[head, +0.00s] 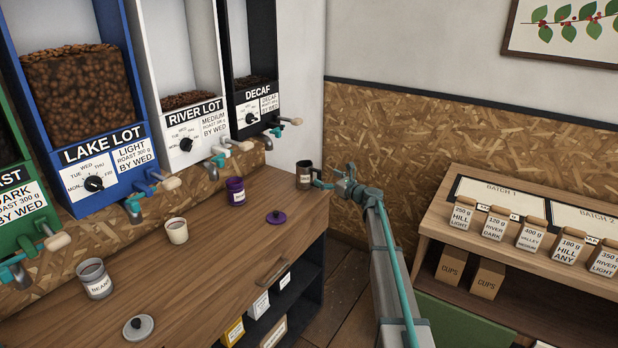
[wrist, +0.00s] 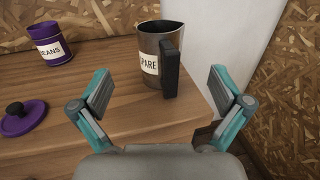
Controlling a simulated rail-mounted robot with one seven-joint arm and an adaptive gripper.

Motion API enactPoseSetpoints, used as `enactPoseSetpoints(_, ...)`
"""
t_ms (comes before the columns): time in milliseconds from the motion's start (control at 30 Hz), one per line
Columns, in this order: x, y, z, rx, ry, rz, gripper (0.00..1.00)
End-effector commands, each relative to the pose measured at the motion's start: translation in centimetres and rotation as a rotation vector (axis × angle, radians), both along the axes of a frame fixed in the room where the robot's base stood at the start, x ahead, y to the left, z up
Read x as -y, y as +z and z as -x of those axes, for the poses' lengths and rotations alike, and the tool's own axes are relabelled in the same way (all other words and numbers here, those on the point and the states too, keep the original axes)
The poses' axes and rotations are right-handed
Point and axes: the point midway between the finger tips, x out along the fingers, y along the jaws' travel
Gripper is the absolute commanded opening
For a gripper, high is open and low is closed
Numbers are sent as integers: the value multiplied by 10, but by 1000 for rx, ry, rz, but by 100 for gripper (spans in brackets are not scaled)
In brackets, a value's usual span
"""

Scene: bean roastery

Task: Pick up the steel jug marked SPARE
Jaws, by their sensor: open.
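The steel jug marked SPARE (head: 304,174) stands upright at the far right corner of the wooden counter. In the wrist view the jug (wrist: 152,45) shows its white label and its black handle, which faces my gripper. My gripper (wrist: 165,90) is open and empty, with its two fingers apart on either side of the space in front of the handle. In the head view my gripper (head: 325,183) is just right of the jug, at the counter's edge. I see no contact between the fingers and the jug.
A purple BEANS canister (wrist: 49,43) and its purple lid (wrist: 24,118) are left of the jug. A cream canister (head: 177,231), a grey canister (head: 95,279) and a grey lid (head: 138,327) are farther along the counter (head: 215,270). Dispensers with taps hang above. A shelf with bags stands right.

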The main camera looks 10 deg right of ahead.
Motion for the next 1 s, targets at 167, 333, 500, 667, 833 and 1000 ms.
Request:
enactPoseSetpoints(167, -9, 0, -15, -9, 2, -11, 100)
enactPoseSetpoints(333, -23, 1, -35, -9, 1, -9, 100)
enactPoseSetpoints(500, -32, 0, -46, -8, 2, -8, 100)
enactPoseSetpoints(667, -39, 2, -53, -7, 2, -7, 100)
enactPoseSetpoints(833, -55, 4, -70, -8, 2, -8, 100)
enactPoseSetpoints(1000, -64, 1, -85, -8, 1, -8, 100)
